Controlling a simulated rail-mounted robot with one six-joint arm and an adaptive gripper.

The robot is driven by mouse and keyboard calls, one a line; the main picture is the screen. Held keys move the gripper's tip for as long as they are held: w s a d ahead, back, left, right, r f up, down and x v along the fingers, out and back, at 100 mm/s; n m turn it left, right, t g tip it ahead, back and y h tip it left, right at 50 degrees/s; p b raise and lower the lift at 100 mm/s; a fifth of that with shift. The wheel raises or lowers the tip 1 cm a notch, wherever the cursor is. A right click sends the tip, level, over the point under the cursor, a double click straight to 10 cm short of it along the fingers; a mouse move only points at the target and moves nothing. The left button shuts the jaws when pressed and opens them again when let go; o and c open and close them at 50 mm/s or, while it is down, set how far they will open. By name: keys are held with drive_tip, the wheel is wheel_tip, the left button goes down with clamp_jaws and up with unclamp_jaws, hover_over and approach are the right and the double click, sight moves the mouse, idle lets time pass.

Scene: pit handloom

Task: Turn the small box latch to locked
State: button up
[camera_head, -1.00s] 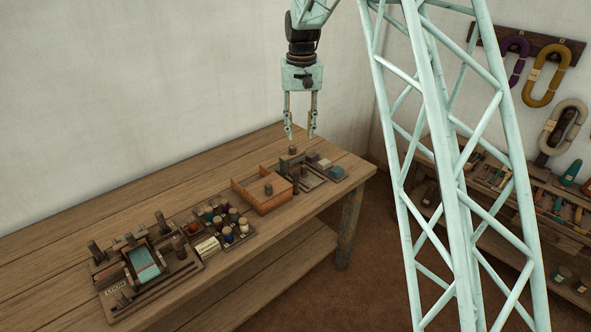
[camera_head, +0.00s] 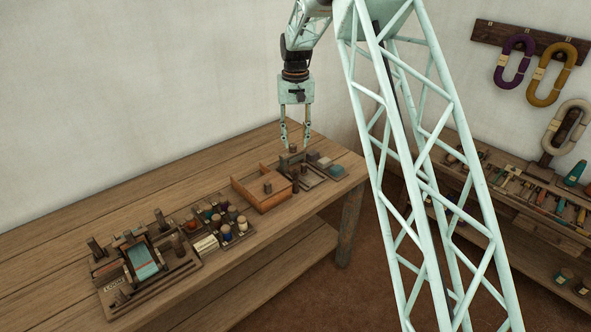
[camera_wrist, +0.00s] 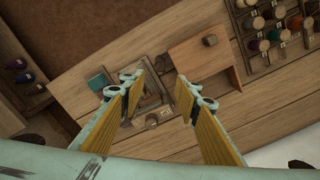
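My gripper (camera_head: 295,141) points down over the far right part of the workbench, fingers apart and empty. In the head view the tips are close above this fixture (camera_head: 309,177); contact cannot be told.
A rack of several coloured spools (camera_head: 232,213) and a small loom model (camera_head: 143,262) stand farther left on the workbench (camera_head: 60,225). A teal block (camera_head: 336,171) is near the right end. A shelf with tools (camera_head: 510,185) and hanging yarn hanks (camera_head: 553,82) are at the right.

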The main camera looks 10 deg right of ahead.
sight(296, 171)
drive_tip(key=shift+f, duration=0.15)
drive_tip(key=shift+f+b, duration=0.3)
drive_tip(key=shift+f, duration=6.45)
drive_tip(key=c, duration=0.8)
drive_tip(key=shift+c, duration=0.2)
